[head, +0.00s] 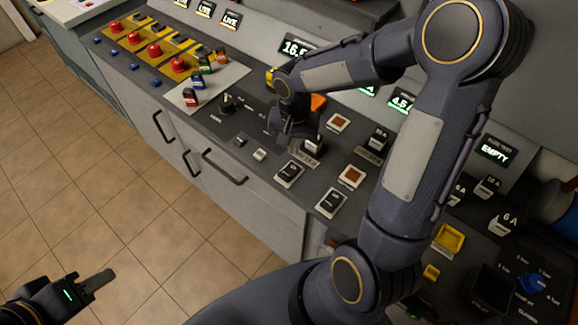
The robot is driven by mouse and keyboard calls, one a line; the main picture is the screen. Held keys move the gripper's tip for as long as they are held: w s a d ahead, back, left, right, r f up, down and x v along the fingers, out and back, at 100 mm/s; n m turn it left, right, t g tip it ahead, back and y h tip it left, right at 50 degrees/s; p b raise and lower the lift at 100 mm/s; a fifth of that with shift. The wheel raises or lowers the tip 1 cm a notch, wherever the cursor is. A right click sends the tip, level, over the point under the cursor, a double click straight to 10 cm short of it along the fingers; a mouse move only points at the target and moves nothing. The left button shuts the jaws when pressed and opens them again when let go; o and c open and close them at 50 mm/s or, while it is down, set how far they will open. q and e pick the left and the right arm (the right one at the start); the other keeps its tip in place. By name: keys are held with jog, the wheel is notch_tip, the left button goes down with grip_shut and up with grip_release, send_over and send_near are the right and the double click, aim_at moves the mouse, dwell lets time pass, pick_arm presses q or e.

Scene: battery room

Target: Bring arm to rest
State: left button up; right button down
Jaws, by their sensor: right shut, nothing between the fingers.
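My right arm reaches in from the right across the control console (262,158). My left gripper (98,282) is at the bottom left, over the tiled floor and apart from the console. A flat grey finger shows, but I cannot tell whether this gripper is open or shut.
Red buttons (180,64) on yellow plates line the console's far left. Rocker switches (289,174) and an orange square button (352,176) lie near the right gripper. Cabinet handles (224,166) stick out below. The tiled floor (110,190) at left is clear.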

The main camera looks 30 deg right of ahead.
jog(key=shift+r, duration=0.25)
dwell(0.3)
jog(key=s+a+r+n+t+y, duration=0.2)
jog(key=s+r, duration=0.3)
jog(key=s, duration=0.3)
jog(key=s+a+r+n+t+y, duration=0.1)
jog(key=s+a+r+n+t, duration=0.1)
jog(key=s+r, duration=0.4)
jog(key=s+n+t, duration=0.1)
jog(key=s, duration=0.2)
jog(key=shift+r+n+t+y, duration=0.15)
jog(key=shift+n+t+y, duration=0.15)
jog(key=shift+n+y, duration=0.1)
